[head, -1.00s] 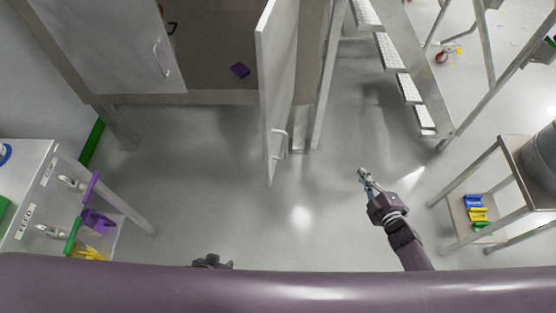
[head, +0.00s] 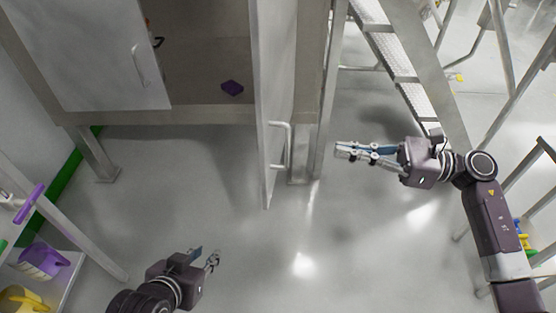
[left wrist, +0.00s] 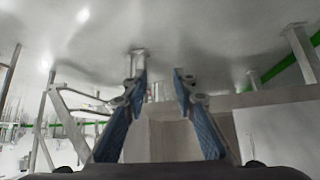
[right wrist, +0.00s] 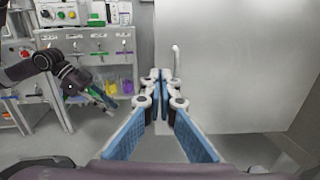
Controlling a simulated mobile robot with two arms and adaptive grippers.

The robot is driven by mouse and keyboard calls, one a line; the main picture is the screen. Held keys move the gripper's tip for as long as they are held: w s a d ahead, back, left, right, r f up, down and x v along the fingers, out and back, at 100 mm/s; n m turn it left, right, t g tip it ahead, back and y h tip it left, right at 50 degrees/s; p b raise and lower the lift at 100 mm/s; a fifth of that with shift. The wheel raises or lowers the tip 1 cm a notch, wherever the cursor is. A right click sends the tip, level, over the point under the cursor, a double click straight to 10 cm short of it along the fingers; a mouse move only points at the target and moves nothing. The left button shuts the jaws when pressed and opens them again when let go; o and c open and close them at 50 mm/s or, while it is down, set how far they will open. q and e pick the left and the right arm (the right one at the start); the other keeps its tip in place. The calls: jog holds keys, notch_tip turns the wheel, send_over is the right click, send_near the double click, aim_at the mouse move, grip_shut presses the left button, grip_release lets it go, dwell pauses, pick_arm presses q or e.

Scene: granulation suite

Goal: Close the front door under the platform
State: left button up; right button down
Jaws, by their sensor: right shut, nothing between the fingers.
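The front door (head: 272,75) is a grey panel standing open, seen nearly edge-on in the head view. Its bar handle (head: 287,147) faces right. In the right wrist view the door's broad face (right wrist: 235,65) fills the right half, with the handle (right wrist: 176,60) near its left edge, just beyond the fingertips. My right gripper (head: 340,150) is shut and empty, right of the handle and apart from it in the head view, pointing left. My left gripper (head: 212,258) is open and empty, low in front of the cabinet; its spread fingers show in the left wrist view (left wrist: 158,78).
A second door panel (head: 95,60) with its own handle covers the cabinet's left side. A purple object (head: 232,88) lies inside the cabinet. Stairs (head: 395,65) stand to the right. Floor before the cabinet is clear.

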send_near(265, 142)
jog(key=shift+n, duration=0.3)
jog(key=x, duration=0.7)
